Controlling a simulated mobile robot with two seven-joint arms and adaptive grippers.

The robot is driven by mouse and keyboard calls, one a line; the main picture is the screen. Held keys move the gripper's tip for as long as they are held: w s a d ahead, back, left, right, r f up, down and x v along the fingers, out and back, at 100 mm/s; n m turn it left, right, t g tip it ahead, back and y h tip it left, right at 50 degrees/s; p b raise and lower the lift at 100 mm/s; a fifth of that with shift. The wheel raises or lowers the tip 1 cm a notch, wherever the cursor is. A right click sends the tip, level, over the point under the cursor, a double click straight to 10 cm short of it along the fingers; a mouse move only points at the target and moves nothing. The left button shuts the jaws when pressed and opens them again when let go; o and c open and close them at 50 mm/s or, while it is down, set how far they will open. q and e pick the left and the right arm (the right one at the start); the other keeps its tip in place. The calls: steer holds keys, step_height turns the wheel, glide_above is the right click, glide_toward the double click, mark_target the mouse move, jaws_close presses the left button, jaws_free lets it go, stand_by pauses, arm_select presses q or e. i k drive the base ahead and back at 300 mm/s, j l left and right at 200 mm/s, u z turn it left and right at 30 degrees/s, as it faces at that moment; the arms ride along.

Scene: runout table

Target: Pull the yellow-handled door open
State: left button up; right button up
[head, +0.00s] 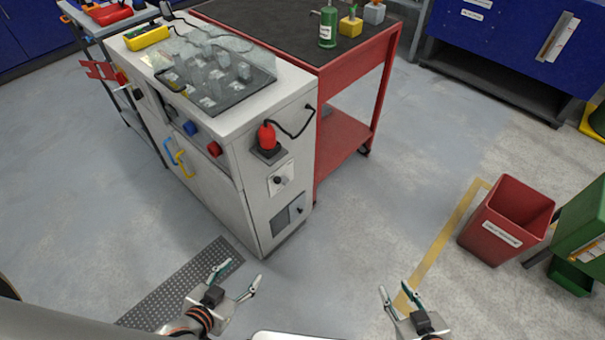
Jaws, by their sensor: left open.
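The white cabinet (276,229) stands left of centre with its door side facing lower left. A yellow handle (184,164) is on that side, right beside a blue handle (168,151). The yellow-handled door (207,190) looks shut, though its face is seen at a steep angle. My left gripper (238,274) is open and empty, low in front of the cabinet and well apart from the yellow handle. My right gripper (396,289) is open and empty at the bottom, right of the cabinet and far from the handle.
A grey perforated floor plate (185,284) lies before the cabinet. A red-framed table (345,75) adjoins it behind. A red bin (507,219) and a green unit (583,225) stand at right. A grey rack (117,75) is at left. The floor between cabinet and bin is clear.

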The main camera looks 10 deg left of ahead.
mark_target(221, 194)
steer(key=u, duration=1.05)
